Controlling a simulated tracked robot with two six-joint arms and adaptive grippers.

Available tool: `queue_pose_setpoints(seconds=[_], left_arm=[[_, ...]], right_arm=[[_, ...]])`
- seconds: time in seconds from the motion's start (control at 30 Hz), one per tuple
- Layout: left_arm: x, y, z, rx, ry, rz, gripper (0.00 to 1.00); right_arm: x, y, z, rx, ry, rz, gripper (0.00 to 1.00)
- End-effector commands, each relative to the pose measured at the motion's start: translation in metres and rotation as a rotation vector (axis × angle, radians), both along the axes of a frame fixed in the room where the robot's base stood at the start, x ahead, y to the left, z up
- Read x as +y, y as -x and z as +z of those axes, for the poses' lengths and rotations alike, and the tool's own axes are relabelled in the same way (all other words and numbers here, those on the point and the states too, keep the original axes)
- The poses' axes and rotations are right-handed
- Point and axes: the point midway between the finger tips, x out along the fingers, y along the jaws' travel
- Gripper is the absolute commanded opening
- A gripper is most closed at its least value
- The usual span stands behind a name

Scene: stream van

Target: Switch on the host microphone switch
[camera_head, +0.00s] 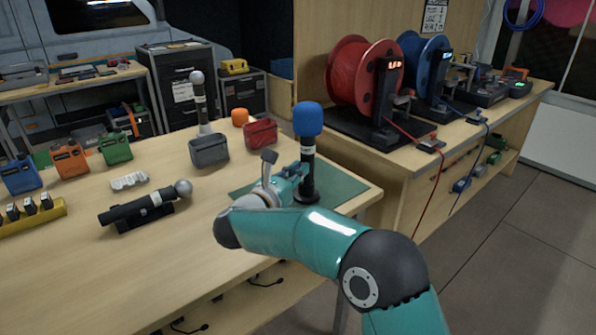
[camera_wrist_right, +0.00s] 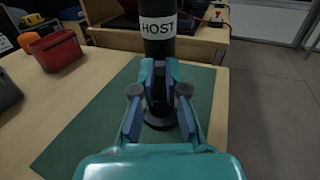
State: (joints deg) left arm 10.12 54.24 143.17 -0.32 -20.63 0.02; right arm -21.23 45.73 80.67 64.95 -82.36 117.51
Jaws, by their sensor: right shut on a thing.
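The host microphone (camera_head: 308,160) stands upright on a green mat (camera_head: 341,190) at the right corner of the table. It has a blue foam top and a black body. In the right wrist view the microphone (camera_wrist_right: 158,48) carries a white label reading HOST. My right gripper (camera_head: 296,172) is shut on the microphone's lower body, below the label, and also shows in the right wrist view (camera_wrist_right: 160,88). The switch itself cannot be made out; the fingers cover part of the body. My left gripper is not in view.
A grey bin (camera_head: 209,150) and a red bin (camera_head: 260,133) stand left of the mat. Another microphone (camera_head: 146,205) lies on a black stand, and one (camera_head: 199,100) stands upright behind. Red (camera_head: 357,75) and blue cable reels (camera_head: 422,67) stand on the right bench.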

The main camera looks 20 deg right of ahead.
Motion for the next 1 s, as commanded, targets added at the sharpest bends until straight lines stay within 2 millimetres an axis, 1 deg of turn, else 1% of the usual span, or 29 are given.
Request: queue_pose_setpoints(seconds=[0.8, 0.83, 0.9, 0.93, 1.0], left_arm=[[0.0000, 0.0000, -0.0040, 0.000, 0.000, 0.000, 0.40], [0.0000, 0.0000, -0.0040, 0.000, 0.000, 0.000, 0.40], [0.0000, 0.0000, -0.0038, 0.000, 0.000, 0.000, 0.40], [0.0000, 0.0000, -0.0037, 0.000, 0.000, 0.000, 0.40], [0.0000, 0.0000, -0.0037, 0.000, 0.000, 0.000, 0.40]], right_arm=[[0.0001, 0.0000, 0.0089, -0.001, -0.001, 0.000, 0.00], [0.0001, 0.0000, 0.0091, -0.001, -0.001, 0.000, 0.14], [0.0001, 0.0000, 0.0090, -0.001, -0.001, 0.000, 0.25], [0.0002, -0.0001, 0.0089, 0.000, 0.000, 0.000, 0.27], [0.0002, -0.0001, 0.0088, 0.000, 0.000, 0.000, 0.27]])
